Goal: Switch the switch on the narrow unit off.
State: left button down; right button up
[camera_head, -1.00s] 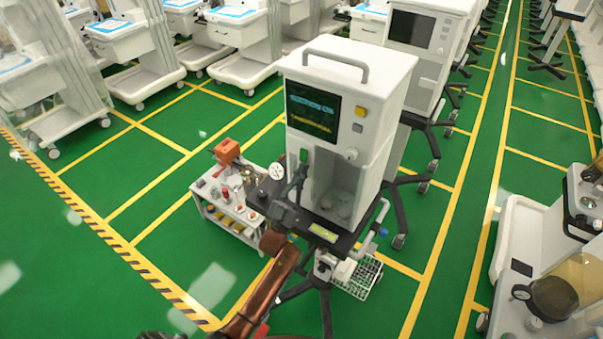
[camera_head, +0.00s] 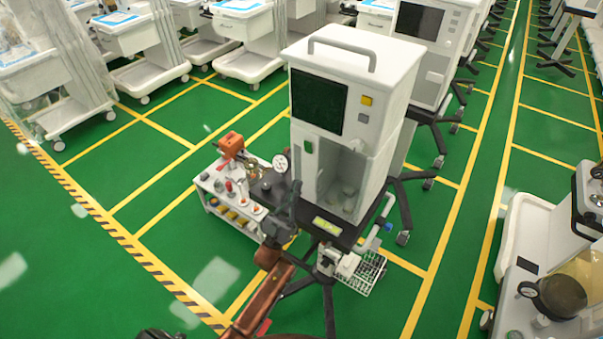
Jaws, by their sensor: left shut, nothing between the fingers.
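The narrow unit (camera_head: 394,105) is a tall white box with a grey top handle, standing on a dark wheeled stand in the centre. Its screen (camera_head: 319,101) is dark. A small green switch (camera_head: 308,147) sits on its front below the screen's left part. I cannot tell the switch's exact position at this size. My left gripper (camera_head: 293,188) is shut and empty, below and slightly left of the switch, apart from it in the picture. My brown arm reaches up to it from the bottom. My right gripper is not in view.
A round gauge (camera_head: 281,164) is close to my left gripper. A wire basket (camera_head: 366,273) hangs at the stand's front right. Green floor is open at left.

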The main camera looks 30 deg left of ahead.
pick_arm(q)
jog(key=v, duration=0.4)
jog(key=shift+s+a+f, duration=0.15)
jog(key=shift+s+a, duration=0.1)
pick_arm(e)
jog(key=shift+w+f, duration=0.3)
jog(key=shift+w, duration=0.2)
